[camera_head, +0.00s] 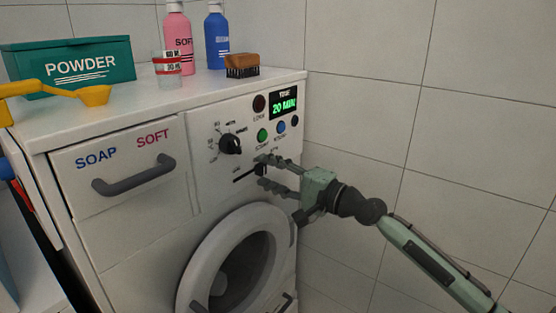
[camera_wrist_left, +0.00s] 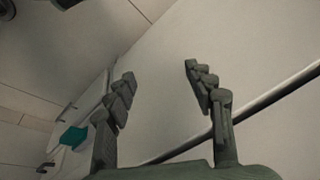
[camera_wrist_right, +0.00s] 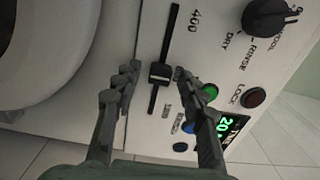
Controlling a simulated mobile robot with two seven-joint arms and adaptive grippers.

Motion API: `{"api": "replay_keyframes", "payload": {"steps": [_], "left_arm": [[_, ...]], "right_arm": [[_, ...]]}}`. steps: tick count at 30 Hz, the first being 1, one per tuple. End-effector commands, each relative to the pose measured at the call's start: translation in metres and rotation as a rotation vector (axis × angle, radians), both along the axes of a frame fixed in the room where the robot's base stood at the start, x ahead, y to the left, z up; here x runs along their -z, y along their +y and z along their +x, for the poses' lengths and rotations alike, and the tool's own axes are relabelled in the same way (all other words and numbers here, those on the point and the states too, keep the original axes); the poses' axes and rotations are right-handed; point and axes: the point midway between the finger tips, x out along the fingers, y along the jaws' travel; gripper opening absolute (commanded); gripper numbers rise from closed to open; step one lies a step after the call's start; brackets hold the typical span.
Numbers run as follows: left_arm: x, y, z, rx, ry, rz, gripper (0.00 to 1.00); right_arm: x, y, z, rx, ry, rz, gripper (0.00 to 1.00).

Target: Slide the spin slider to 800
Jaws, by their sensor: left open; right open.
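The spin slider is a black knob (camera_wrist_right: 160,73) on a dark slot (camera_wrist_right: 172,35) in the white panel of the washing machine. In the head view the knob (camera_head: 261,169) sits near the slot's right end. My right gripper (camera_head: 263,172) is open, its fingers at the panel on either side of the knob; I cannot tell whether they touch it. My left gripper (camera_wrist_left: 158,85) is open and empty, away from the slider.
A rotary dial (camera_head: 230,144), a green button (camera_head: 262,135) and a display reading 20 MIN (camera_head: 284,105) are close to the slider. The drawer handle (camera_head: 134,177) and round door (camera_head: 235,265) protrude nearby. Powder box (camera_head: 95,62), bottles and brush (camera_head: 242,65) stand on top.

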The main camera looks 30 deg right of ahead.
Motion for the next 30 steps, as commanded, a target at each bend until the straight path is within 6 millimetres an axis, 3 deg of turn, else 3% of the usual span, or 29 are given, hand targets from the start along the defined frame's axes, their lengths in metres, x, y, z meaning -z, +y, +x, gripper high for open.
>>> {"api": "replay_keyframes", "payload": {"steps": [24, 30], "left_arm": [[0.027, 0.0, 0.0, 0.0, 0.0, 0.0, 0.54], [0.029, 0.0, 0.0, 0.0, 0.0, 0.0, 0.54]], "right_arm": [[0.003, -0.024, -0.058, 0.0, 0.002, -0.001, 0.41], [0.001, -0.026, -0.064, -0.001, 0.001, 0.0, 0.41]]}}
